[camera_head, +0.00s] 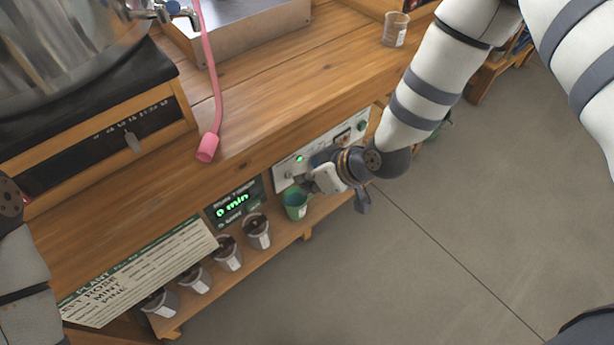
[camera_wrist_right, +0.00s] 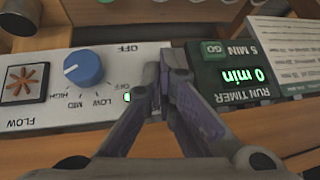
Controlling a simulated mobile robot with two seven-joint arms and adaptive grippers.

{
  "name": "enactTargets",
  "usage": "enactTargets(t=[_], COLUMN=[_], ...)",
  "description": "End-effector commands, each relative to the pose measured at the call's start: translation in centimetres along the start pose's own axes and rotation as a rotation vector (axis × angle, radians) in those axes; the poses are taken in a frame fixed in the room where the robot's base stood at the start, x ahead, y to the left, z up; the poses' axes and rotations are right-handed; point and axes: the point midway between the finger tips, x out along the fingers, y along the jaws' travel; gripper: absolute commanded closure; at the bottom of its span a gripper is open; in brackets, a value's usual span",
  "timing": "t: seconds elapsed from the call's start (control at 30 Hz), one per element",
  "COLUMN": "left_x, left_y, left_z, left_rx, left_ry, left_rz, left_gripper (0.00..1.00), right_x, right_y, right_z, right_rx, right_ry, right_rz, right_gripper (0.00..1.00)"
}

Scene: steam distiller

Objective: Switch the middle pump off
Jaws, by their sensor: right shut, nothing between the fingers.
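The white control panel (camera_head: 322,149) is on the bench front. In the right wrist view the panel (camera_wrist_right: 140,65) appears upside down, with a blue knob (camera_wrist_right: 84,68), LOW, MID, HIGH and OFF labels, and a small lit green light (camera_wrist_right: 127,97). I cannot tell which control belongs to the middle pump. My right gripper (camera_head: 308,180) is at the panel's left end. In the wrist view its fingers (camera_wrist_right: 165,58) are shut and empty, to the right of the knob and apart from it. Only part of my left arm shows; its gripper is out of view.
The run timer (camera_wrist_right: 232,72) reads 0 min, with a green GO button (camera_wrist_right: 213,49). A green cup (camera_head: 296,204) and several grey pots (camera_head: 257,232) stand on the low shelf below. A pink hose (camera_head: 211,90) lies on the bench top. The floor at right is clear.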

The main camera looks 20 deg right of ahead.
Motion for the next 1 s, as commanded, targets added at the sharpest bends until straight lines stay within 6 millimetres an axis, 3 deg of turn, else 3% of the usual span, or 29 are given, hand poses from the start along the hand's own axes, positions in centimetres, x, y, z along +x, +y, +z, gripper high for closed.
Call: enactTargets(t=[1.0], left_x=[2.3], left_y=[-0.1], left_z=[0.9], left_rx=[0.002], left_ry=[-0.051], left_rz=[-0.003], left_gripper=[0.6], right_x=[1.7], right_y=[0.3], right_z=[2.7], right_rx=[-0.071], right_ry=[0.378], right_rz=[-0.001], right_gripper=[1.0])
